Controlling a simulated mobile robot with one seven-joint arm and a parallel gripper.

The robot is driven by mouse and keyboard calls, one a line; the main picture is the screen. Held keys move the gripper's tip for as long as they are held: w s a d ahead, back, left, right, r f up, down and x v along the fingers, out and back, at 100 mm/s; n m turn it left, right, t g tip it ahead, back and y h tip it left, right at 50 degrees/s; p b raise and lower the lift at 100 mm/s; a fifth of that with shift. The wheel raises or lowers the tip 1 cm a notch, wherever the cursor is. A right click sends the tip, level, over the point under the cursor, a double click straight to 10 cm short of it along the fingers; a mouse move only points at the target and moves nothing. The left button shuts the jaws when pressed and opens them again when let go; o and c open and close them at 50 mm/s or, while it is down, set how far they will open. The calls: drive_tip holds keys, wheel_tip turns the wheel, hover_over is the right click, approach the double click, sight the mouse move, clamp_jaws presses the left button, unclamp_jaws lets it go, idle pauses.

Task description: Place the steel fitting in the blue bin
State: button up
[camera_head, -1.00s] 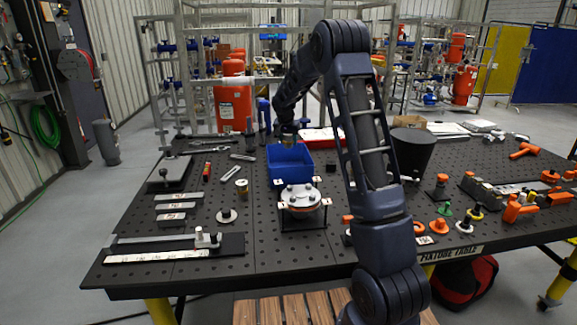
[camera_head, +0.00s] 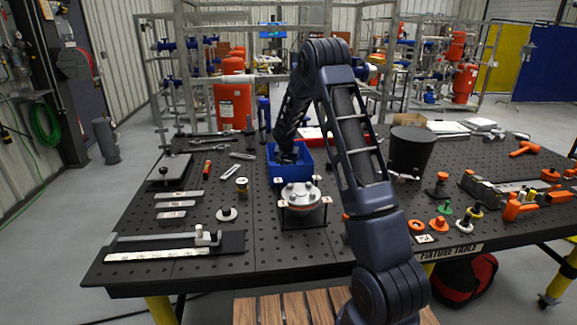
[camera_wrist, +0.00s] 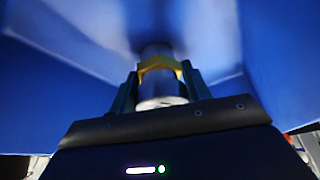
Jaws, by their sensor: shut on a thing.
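The blue bin (camera_head: 277,170) stands on the dark fixture table behind the round flanged piece. My gripper (camera_head: 287,162) is lowered into the bin's opening in the head view, and its fingertips are hidden there. In the wrist view, my gripper (camera_wrist: 160,88) is shut on the steel fitting (camera_wrist: 160,103), a silver cylinder with a yellow band. Blue bin walls (camera_wrist: 265,55) surround it on several sides. I cannot tell whether the fitting touches the bin floor.
The round flanged piece on a stand (camera_head: 301,197) is just in front of the bin. A black bucket (camera_head: 409,152) stands to the right. A red tray (camera_head: 313,137) is behind the bin.

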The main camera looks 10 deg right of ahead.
drive_tip(key=shift+f, duration=0.15)
drive_tip(key=o, duration=1.1)
drive_tip(key=v, duration=1.1)
drive_tip(key=s+d+r, duration=0.6)
drive_tip(key=s+r, duration=0.6)
drive_tip(key=s+d+r+n+y, duration=0.1)
drive_tip(key=s+d+r, duration=0.15)
drive_tip(key=s, duration=0.35)
drive_tip(key=s+d+r+n, duration=0.1)
drive_tip(key=s+r, duration=0.3)
drive_tip(key=s, duration=0.3)
drive_tip(key=s+d, duration=0.1)
drive_tip(key=s, duration=0.7)
drive_tip(key=s+d+n, duration=0.1)
drive_tip(key=s, duration=0.8)
drive_tip(key=s+d+n, duration=0.1)
drive_tip(key=s, duration=0.8)
drive_tip(key=shift+s+f+t+y, duration=0.2)
drive_tip(key=shift+f+t+y, duration=0.1)
drive_tip(key=shift+f+y, duration=0.1)
